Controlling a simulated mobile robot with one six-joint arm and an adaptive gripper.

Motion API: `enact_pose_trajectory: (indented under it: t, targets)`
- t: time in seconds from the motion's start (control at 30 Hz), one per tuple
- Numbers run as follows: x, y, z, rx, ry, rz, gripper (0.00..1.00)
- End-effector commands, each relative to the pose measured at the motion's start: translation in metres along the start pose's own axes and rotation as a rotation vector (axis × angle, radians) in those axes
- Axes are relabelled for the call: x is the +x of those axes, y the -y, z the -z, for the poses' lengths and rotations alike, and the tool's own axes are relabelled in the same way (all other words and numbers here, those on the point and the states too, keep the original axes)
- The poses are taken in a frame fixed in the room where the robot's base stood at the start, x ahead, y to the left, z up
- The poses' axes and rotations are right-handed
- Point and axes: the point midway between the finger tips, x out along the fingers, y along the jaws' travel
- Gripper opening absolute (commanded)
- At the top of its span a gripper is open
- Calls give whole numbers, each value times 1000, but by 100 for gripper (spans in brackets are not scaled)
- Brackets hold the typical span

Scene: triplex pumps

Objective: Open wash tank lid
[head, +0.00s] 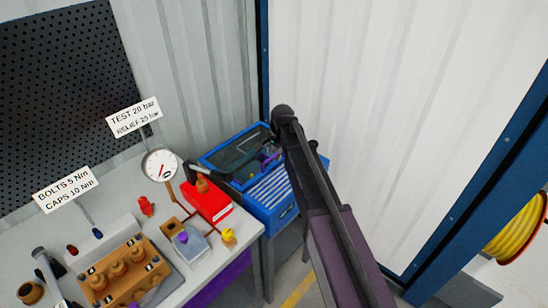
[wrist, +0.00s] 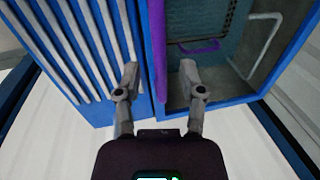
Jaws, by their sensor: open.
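The blue wash tank (head: 285,215) stands beyond the right end of the bench in the head view. It has a slatted panel (head: 270,190) and, behind that, a dark blue-rimmed section (head: 235,150). I cannot tell whether this section is covered by a clear lid or open. In the wrist view, the slatted panel (wrist: 60,60) is at left and the dark section (wrist: 235,60) at right, with a purple strip (wrist: 158,50) along the dividing edge. My gripper (wrist: 160,72) is open, its fingers either side of that edge; contact is unclear. My arm hides part of the tank in the head view.
The bench (head: 215,270) holds a pressure gauge (head: 160,165), a red box (head: 207,202) and a pump block (head: 120,270). A corrugated wall stands behind the tank. A yellow hose reel (head: 518,230) is at far right.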

Motion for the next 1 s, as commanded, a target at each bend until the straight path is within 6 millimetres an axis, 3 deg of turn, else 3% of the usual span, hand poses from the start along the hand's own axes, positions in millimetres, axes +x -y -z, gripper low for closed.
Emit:
enact_pose_trajectory:
  t: [0.47,0.63,1.0]
  targets:
    - [4,0,0,0,0,0,51]
    - [4,0,0,0,0,0,0]
    - [2,0,2,2,0,-5,0]
